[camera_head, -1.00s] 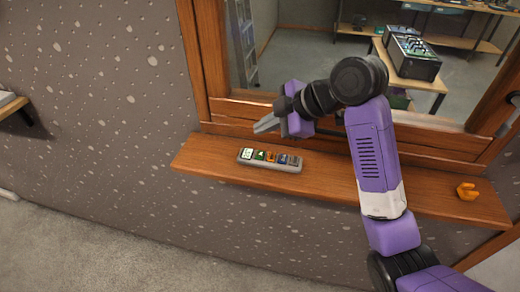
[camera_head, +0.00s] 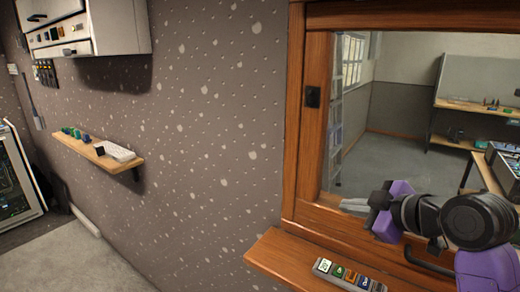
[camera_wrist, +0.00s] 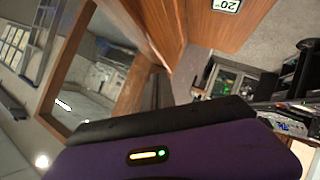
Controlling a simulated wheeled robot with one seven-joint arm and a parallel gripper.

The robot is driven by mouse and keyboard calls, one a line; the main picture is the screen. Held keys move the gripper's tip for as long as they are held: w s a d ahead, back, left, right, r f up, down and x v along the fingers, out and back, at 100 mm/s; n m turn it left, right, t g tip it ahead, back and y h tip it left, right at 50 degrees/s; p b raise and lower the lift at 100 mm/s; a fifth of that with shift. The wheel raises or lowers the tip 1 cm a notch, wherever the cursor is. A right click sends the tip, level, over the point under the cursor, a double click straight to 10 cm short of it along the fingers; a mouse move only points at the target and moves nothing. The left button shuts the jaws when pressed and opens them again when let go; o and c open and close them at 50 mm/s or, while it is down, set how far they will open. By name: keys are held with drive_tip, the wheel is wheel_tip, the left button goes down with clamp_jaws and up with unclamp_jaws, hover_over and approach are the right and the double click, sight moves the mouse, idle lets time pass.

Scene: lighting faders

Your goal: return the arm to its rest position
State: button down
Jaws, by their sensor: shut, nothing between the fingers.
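My gripper (camera_head: 352,205) is at the right of the head view, in front of the window and above the wooden ledge. Its grey fingers point left and look shut and empty. My purple and black arm runs off the right edge, so most of it is out of view. A grey control strip (camera_head: 350,276) with several coloured tiles lies on the ledge, below my gripper and apart from it. The fingertips cannot be made out in that view.
The wooden ledge (camera_head: 278,252) juts out below the window frame (camera_head: 312,120), close to my arm. A small wall shelf (camera_head: 122,160) with small items is at the left, under a white cabinet (camera_head: 95,30). The wall between the shelf and window is clear.

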drive_tip(key=s+d+f+m+t+h+b, duration=0.1)
drive_tip(key=s+f+m+t+h, duration=0.35)
drive_tip(key=s+m, duration=0.3)
drive_tip(key=s+d+f+m+t+h+b, duration=0.1)
drive_tip(key=s+d+f+m+t+h, duration=0.15)
drive_tip(key=s+f+m, duration=0.55)
drive_tip(key=s+a+f+n+g, duration=0.1)
drive_tip(key=s+f, duration=0.2)
drive_tip(key=s, duration=0.7)
drive_tip(key=s+a+f+n+g+y+b, duration=0.1)
drive_tip(key=s+a+f, duration=0.1)
drive_tip(key=s, duration=0.9)
drive_tip(key=s+a+f+n+g+b, duration=0.1)
drive_tip(key=s+f, duration=0.3)
drive_tip(key=s, duration=0.6)
drive_tip(key=shift+s+a+f+y, duration=0.4)
drive_tip(key=shift+a, duration=0.25)
